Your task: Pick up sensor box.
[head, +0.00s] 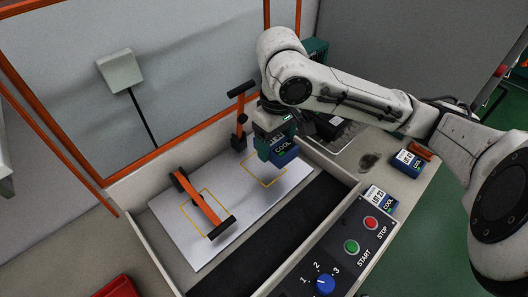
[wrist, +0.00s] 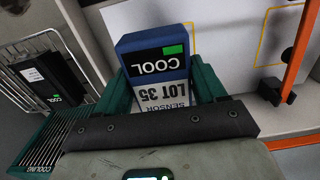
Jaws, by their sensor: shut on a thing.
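The sensor box (wrist: 158,66) is blue and white, with a green mark, the word COOL and LOT 35 on its label. My gripper (wrist: 160,82) is shut on it, with a green finger on each side. In the head view, my gripper (head: 268,148) points down and holds the box (head: 286,157) over the white board, near a yellow outlined square. The box's far side is hidden.
The white board (head: 192,254) carries yellow outlines and an orange clamp bar (head: 203,203). Another orange clamp (head: 239,125) stands behind. Similar boxes (head: 408,162) (head: 380,199) lie right, near the button panel (head: 340,250). A wire rack (wrist: 35,55) stands left in the wrist view.

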